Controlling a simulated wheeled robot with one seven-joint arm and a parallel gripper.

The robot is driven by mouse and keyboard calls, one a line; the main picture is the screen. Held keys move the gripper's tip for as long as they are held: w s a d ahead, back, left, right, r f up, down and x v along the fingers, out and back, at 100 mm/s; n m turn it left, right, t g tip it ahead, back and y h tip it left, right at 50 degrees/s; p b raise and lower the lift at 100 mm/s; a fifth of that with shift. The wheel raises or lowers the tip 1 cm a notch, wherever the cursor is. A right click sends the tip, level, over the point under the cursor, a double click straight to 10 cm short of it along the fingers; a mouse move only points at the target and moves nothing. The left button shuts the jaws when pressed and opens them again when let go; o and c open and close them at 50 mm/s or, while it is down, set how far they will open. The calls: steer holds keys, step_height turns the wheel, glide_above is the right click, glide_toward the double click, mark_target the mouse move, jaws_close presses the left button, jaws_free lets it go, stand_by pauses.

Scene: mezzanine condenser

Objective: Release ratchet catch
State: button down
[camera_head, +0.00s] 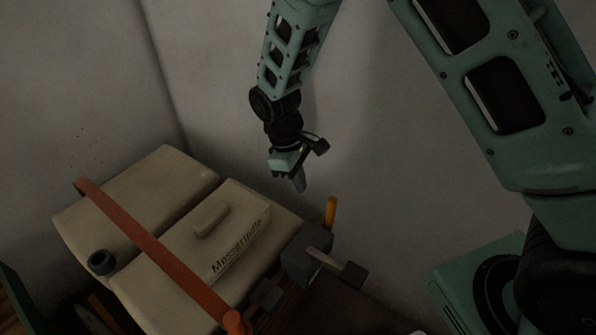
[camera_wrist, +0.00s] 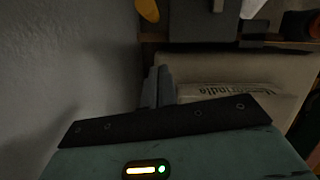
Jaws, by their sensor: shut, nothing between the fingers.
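My gripper (camera_head: 299,184) is shut and empty. It hangs pointing down above the right far corner of a beige box lettered "Mossgrindle" (camera_head: 185,245), apart from it. In the wrist view its closed fingers (camera_wrist: 160,88) show beside the box (camera_wrist: 225,92). A dark block mechanism (camera_head: 305,258) sits at the box's right end, with a pale bar ending in a dark block (camera_head: 350,274). A yellow-orange handle (camera_head: 330,211) stands up beside it; its rounded end also shows in the wrist view (camera_wrist: 148,10). I cannot tell which part is the ratchet catch.
An orange-red strap (camera_head: 150,245) crosses the box diagonally, ending in a round knob (camera_head: 234,322). A dark ring (camera_head: 101,262) sits on the box's left side. Grey walls stand close behind. A green housing (camera_head: 460,285) is at lower right.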

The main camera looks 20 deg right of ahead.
mark_target(331, 215)
steer(key=s+d+f+b, duration=0.1)
steer(key=s+d+f, duration=0.2)
steer(key=f, duration=0.1)
steer(key=shift+s+d, duration=0.25)
steer(key=shift+d, duration=0.1)
stand_by(0.3)
